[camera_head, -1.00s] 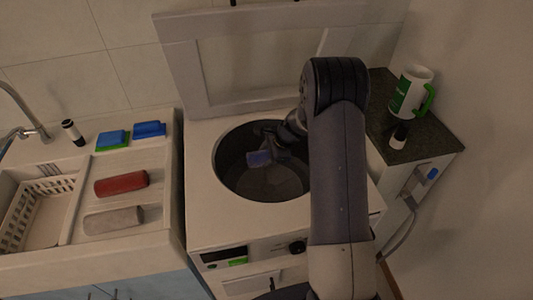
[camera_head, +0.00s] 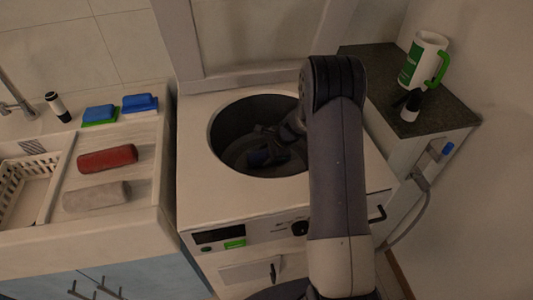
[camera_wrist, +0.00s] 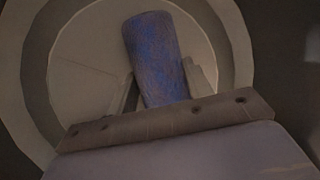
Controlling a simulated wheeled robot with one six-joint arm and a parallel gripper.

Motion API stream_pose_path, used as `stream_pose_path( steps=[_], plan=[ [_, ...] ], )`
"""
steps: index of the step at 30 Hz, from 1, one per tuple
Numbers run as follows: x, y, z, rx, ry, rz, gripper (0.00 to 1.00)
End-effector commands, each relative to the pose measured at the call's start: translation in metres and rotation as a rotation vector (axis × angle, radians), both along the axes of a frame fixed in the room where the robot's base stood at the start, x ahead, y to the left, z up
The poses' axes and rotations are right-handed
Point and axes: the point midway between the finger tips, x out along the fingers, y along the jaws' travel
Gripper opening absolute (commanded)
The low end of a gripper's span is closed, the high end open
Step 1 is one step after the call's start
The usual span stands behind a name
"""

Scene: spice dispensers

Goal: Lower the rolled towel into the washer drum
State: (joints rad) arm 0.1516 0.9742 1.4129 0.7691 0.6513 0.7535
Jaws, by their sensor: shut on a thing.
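A blue rolled towel (camera_wrist: 158,55) is between the fingers of my gripper (camera_wrist: 163,85) in the wrist view. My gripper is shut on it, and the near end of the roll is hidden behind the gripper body. In the head view my gripper (camera_head: 276,154) is inside the open drum of the top-loading washer (camera_head: 225,207), below the rim.
A red roll (camera_head: 107,158) and a grey roll (camera_head: 97,196) lie on the counter at left, near a white basket (camera_head: 22,185) and blue and green sponges (camera_head: 100,114). A white and green jug (camera_head: 422,60) and dark bottle (camera_head: 411,105) stand at right. The raised lid (camera_head: 178,40) is behind the drum.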

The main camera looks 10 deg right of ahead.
Motion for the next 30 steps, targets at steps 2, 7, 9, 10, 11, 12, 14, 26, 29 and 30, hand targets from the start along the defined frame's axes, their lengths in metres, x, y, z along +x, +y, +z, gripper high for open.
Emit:
stream_pose_path(
  steps=[2,7,9,10,11,12,14,26,29,30],
  plan=[
    [0.0004,0.0,-0.0056,0.0,-0.001,0.0,0.22],
    [0.0003,-0.0001,-0.0073,0.0,-0.001,0.001,0.22],
    [0.0004,-0.0001,-0.0072,0.0,-0.001,0.001,0.22],
    [0.0003,-0.0001,-0.0071,0.0,-0.001,0.001,0.22],
    [0.0003,0.0,-0.007,0.0,-0.001,0.001,0.22],
    [0.0003,0.0,-0.007,0.0,-0.001,0.001,0.22],
    [0.0003,0.0,-0.007,0.0,-0.001,0.001,0.22],
    [0.0002,0.0,-0.007,0.0,0.0,0.0,0.73],
    [0.0,-0.0001,-0.0073,0.0,0.0,0.0,0.73],
    [-0.0002,-0.0002,-0.0069,0.0,0.0,0.0,0.73]
  ],
)
